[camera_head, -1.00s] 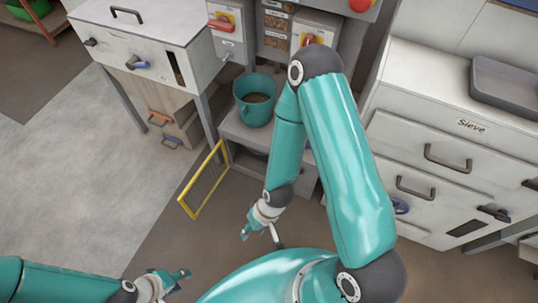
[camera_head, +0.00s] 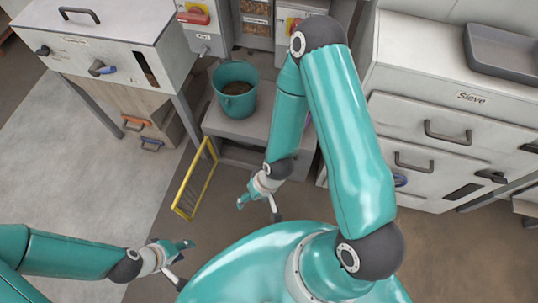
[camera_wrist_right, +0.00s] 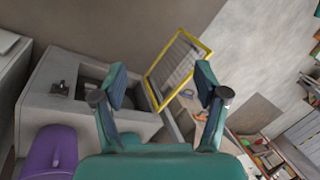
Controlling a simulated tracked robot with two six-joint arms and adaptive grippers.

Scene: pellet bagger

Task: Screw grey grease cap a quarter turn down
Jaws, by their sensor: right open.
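I cannot make out a grey grease cap for certain in either view. A small dark fitting (camera_wrist_right: 60,88) sits on a grey housing at the left of the right wrist view; it is too small to identify. My right gripper (camera_head: 258,207) hangs low in front of the machine in the head view. Its fingers are spread and empty in the right wrist view (camera_wrist_right: 160,88), with the grey housing beyond them. My left gripper (camera_head: 187,263) is at the lower left of the head view, its fingers apart with nothing seen between them.
A yellow-framed grille panel (camera_head: 179,209) stands out low beside the machine and shows in the right wrist view (camera_wrist_right: 203,46). A teal bucket (camera_head: 235,107) stands on a grey ledge. A purple object (camera_wrist_right: 50,155) is at lower left. The Sieve cabinet (camera_head: 420,120) is right. Floor at left is clear.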

